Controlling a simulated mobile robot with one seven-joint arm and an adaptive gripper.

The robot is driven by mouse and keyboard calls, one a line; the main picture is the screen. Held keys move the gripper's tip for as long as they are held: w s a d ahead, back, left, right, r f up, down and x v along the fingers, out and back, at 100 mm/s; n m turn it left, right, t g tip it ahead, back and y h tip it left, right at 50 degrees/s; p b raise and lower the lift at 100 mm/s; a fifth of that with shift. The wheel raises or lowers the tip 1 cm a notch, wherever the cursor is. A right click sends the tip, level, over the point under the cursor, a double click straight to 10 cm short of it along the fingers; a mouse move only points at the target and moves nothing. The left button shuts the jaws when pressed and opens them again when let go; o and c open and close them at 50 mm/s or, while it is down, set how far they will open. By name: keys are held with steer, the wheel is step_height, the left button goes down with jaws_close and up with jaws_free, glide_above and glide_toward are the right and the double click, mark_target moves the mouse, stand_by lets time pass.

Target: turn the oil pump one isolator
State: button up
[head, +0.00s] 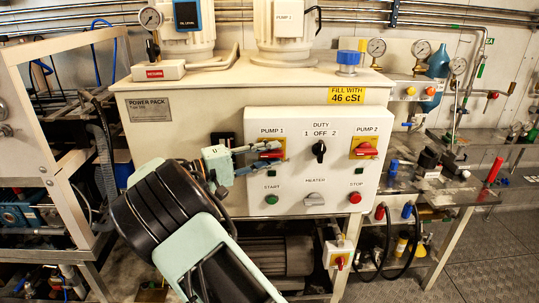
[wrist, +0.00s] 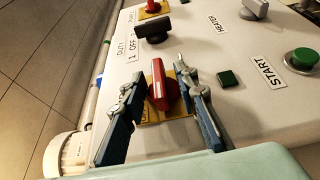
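The pump 1 isolator is a red handle (wrist: 158,88) on a yellow plate, under the PUMP 1 label on the white control panel (head: 313,220). In the head view my gripper (head: 262,157) reaches it from the left and partly covers it. In the wrist view my gripper (wrist: 157,74) is open, one finger on each side of the red handle. Gaps show between the handle and both fingers, and nothing is held. The handle lies roughly along the fingers in the wrist view. Whether the fingertips touch the panel I cannot tell.
On the same panel are the black duty switch (head: 319,151), the pump 2 isolator (head: 365,149), the green start button (head: 271,199), the grey heater knob (head: 314,198) and the red stop button (head: 355,197). A bench (head: 420,184) with fittings stands at the right.

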steer(key=v, duration=1.2)
